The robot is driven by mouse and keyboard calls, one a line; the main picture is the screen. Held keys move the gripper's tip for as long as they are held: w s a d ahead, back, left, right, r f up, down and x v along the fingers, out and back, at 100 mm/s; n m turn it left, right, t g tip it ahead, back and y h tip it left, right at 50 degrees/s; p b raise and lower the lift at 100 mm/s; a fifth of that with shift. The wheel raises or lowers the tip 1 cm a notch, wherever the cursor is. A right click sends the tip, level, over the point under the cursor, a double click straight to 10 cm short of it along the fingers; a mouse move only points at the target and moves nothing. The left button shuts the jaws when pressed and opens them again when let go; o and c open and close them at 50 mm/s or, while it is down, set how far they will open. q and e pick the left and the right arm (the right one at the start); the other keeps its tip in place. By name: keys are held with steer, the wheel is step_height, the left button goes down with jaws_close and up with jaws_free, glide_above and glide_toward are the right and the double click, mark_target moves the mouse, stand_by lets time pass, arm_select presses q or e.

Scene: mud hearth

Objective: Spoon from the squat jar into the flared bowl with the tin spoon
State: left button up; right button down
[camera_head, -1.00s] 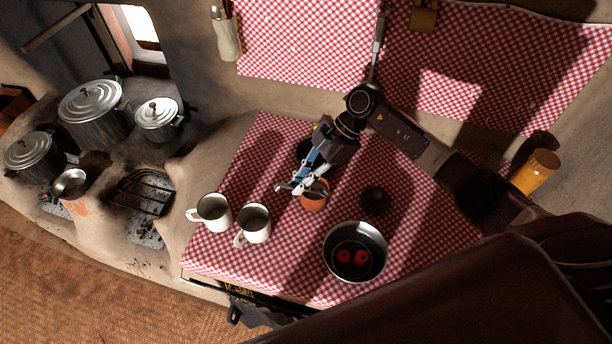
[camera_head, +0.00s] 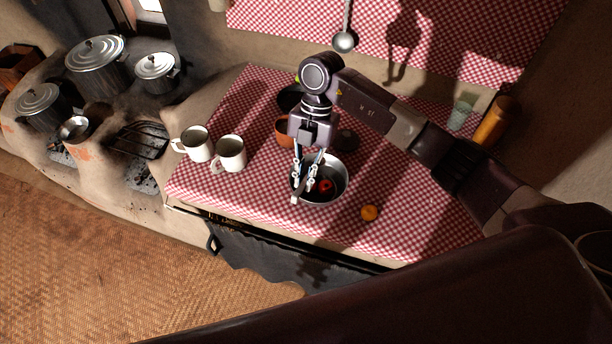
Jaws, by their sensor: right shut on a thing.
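The squat jar (camera_head: 282,133) is a small terracotta pot on the checked cloth, partly hidden behind my right gripper. The flared bowl (camera_head: 340,182) is a wide metal bowl in front of it, with a red piece (camera_head: 325,186) showing inside. My right gripper (camera_head: 308,184) points down over the left side of the bowl and hides part of it. It is shut on the tin spoon (camera_head: 295,200), of which only a small grey part shows near the fingertips. I cannot tell whether the spoon carries anything or touches the bowl. My left gripper is not in view.
Two white mugs (camera_head: 195,144) (camera_head: 230,153) stand left of the bowl. A dark lid (camera_head: 347,139) lies behind the bowl, and an orange fruit (camera_head: 369,213) lies to its right. A ladle (camera_head: 343,41) hangs behind. Lidded pots (camera_head: 96,62) stand on the hearth at left.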

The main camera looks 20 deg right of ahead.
steer(key=shift+f+b, duration=0.35)
steer(key=shift+f, duration=0.45)
steer(key=shift+f+b, duration=0.35)
arm_select(q)
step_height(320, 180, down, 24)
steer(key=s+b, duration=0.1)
steer(key=b, duration=2.1)
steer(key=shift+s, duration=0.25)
arm_select(e)
steer(key=m+t+y, duration=0.1)
steer(key=t+y, duration=0.2)
steer(key=t, duration=0.1)
steer(key=s+d+f+m+t+y, duration=0.1)
steer(key=t+y, duration=0.3)
steer(key=s+f+m+t+y, duration=0.1)
steer(key=t+y, duration=0.2)
steer(key=t, duration=0.1)
steer(key=shift+s+d+f+y, duration=0.25)
steer(key=shift+d+y, duration=0.05)
steer(key=shift+d, duration=0.05)
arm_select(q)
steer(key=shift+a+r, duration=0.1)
arm_select(e)
steer(key=shift+r, duration=0.15)
